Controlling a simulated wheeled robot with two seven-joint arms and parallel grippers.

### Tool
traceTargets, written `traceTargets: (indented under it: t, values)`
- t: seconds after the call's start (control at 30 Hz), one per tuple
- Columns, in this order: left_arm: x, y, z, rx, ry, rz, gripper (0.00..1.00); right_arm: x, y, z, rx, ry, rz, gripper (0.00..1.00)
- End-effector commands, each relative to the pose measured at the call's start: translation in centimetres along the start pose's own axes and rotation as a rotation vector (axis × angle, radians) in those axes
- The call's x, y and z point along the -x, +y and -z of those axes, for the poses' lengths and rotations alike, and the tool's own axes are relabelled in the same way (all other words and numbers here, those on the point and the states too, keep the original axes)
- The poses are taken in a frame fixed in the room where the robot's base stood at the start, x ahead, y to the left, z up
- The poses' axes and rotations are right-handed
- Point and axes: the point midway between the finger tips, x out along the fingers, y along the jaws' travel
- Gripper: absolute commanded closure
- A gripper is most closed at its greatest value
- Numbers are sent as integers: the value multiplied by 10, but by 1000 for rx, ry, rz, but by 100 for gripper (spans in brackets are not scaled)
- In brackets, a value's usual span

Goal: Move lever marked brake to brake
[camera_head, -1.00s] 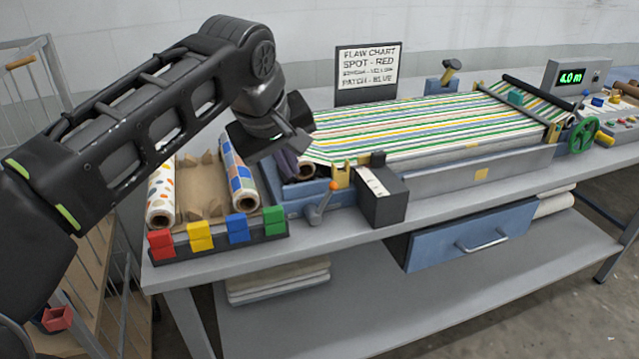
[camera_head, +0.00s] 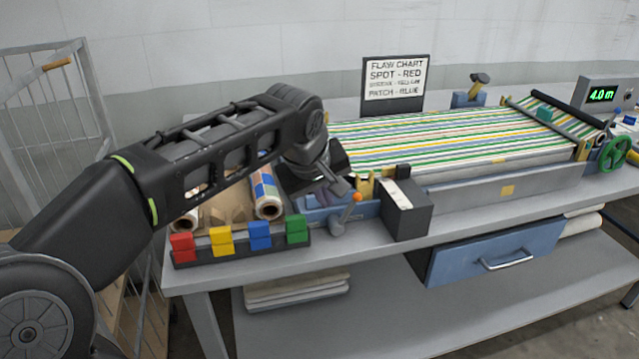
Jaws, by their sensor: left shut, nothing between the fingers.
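A small grey lever (camera_head: 349,211) with an orange tip stands at the front edge of the bench, left of a black box (camera_head: 408,213). It leans a little to the right. I can read no brake marking on it. The box has a white label on top, too small to read. My left gripper (camera_head: 341,186) points down just above and left of the orange tip, with its fingers shut and empty. I cannot tell whether it touches the lever. My right gripper is out of view.
A rack with red, yellow, blue and green blocks (camera_head: 240,247) and patterned rolls (camera_head: 267,197) lies left of the lever. Striped fabric (camera_head: 450,135) covers the press behind. A flaw chart (camera_head: 396,78) stands at the back. A blue drawer (camera_head: 495,255) hangs below the bench.

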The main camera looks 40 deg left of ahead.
Motion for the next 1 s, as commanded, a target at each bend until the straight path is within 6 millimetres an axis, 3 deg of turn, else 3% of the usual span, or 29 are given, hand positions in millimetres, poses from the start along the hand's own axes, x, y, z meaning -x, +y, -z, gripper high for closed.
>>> traceTargets:
  t: [0.03, 0.3, 0.77, 0.93, 1.0]
  values:
    - [-10, 0, -1, -2, -3, 3, 100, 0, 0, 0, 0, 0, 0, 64]
    - [-34, 24, -5, -2, -1, 1, 100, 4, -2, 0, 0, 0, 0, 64]
    - [-37, 28, -5, -3, 0, 7, 100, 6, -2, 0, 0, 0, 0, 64]
    - [-38, 37, -6, -43, -1, 92, 100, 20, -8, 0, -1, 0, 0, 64]
    - [-44, 41, -9, -54, 2, 116, 100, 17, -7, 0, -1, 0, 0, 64]
